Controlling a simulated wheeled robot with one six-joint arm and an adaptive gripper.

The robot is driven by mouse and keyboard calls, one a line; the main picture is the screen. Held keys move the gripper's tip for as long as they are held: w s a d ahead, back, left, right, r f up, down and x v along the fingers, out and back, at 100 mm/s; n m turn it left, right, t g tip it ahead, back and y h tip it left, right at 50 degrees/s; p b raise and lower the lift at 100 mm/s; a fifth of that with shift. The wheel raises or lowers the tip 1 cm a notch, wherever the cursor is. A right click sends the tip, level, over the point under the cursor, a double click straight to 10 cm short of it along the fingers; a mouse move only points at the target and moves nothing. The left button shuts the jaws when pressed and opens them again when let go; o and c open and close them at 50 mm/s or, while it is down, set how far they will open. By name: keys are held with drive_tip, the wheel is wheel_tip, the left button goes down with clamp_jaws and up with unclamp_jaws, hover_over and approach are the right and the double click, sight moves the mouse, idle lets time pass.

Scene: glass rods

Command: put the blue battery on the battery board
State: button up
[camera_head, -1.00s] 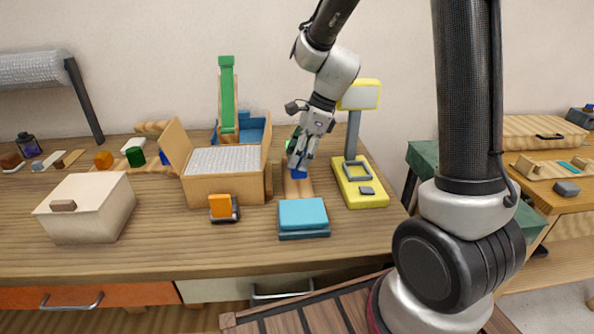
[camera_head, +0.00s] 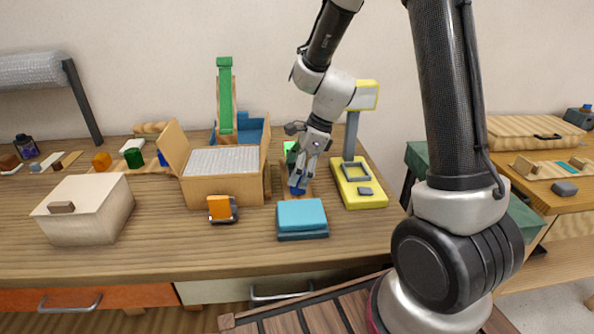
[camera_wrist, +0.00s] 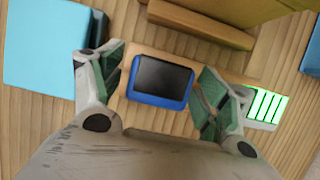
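The blue battery (camera_wrist: 160,80) shows in the wrist view as a blue block with a dark top. It lies over the wooden battery board (camera_wrist: 122,98), between my fingers. My gripper (camera_wrist: 161,78) is open, with a gap between each green-padded finger and the battery. In the head view my gripper (camera_head: 301,187) is low over the board, and the battery (camera_head: 297,191) shows as a bit of blue at the fingertips, mostly hidden. A green panel with pale bars (camera_wrist: 266,106) is at the board's end on the right of the wrist view. Whether the battery is fully seated I cannot tell.
A teal box (camera_head: 302,213) stands in front of the board. A yellow stand with a screen (camera_head: 361,188) is close on the right. An open cardboard box (camera_head: 224,190) is close on the left, with an orange item (camera_head: 221,208) before it.

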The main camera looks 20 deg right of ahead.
drive_tip(key=v, duration=1.2)
drive_tip(key=s+d+r+n+t+h, duration=0.1)
drive_tip(key=s+d+r+n, duration=0.2)
drive_tip(key=s+n, duration=0.3)
drive_tip(key=s+d+r+n+t+h, duration=0.1)
drive_tip(key=s+d+r+n+h, duration=0.1)
drive_tip(key=s+d+n, duration=0.2)
drive_tip(key=s+d+r+n+t+h, duration=0.1)
drive_tip(key=s+d+r+n, duration=0.2)
drive_tip(key=s+n, duration=0.7)
drive_tip(key=shift+s+d+r, duration=0.35)
drive_tip(key=shift+s, duration=0.65)
